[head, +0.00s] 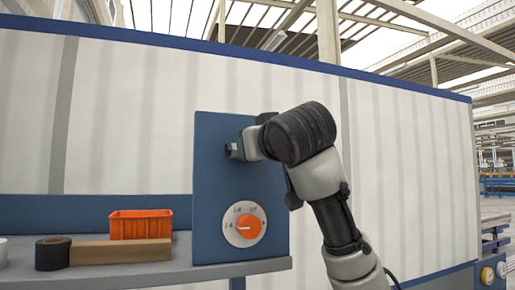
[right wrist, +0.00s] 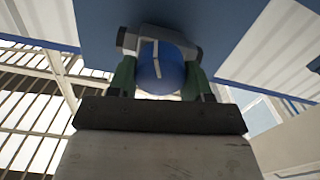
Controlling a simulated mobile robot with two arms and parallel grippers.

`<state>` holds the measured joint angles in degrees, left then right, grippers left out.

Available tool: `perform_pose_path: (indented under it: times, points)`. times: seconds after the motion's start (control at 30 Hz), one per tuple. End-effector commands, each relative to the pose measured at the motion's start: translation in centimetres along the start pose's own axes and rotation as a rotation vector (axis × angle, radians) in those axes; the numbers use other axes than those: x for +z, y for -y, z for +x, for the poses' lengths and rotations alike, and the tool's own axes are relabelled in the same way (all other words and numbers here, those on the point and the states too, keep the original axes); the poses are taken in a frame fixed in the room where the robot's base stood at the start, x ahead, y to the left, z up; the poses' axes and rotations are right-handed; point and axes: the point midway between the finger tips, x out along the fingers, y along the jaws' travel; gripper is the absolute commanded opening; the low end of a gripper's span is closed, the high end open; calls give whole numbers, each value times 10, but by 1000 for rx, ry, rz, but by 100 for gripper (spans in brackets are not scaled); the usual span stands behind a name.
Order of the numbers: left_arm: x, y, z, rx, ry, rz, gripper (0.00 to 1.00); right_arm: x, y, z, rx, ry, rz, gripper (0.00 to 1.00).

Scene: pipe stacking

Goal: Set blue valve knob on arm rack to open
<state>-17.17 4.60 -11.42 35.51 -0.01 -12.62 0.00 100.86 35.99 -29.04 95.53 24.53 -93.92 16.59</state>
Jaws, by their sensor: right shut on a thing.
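The blue valve knob (right wrist: 172,74) shows in the right wrist view between the two fingers of my right gripper (right wrist: 158,82), which is shut on it. A white pointer line runs roughly up and down on the knob's face. In the head view my right gripper (head: 235,150) is at the upper part of the blue panel (head: 213,190), and it hides the blue knob there. The labels around the blue knob cannot be read. My left gripper is not in view.
An orange knob (head: 248,227) on a white dial sits lower on the panel, below my right gripper. An orange bin (head: 140,224), a cardboard-coloured block (head: 118,251) and a dark tape roll (head: 52,254) stand on the grey shelf (head: 190,273) to the left.

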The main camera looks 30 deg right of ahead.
Motion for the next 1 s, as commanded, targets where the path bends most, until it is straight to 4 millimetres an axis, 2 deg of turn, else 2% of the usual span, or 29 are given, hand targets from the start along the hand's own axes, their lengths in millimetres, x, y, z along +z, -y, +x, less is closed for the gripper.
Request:
perform_pose_path:
  times: [1.0]
  points:
    - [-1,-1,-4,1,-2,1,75,2,5,0,0,-3,-934,26]
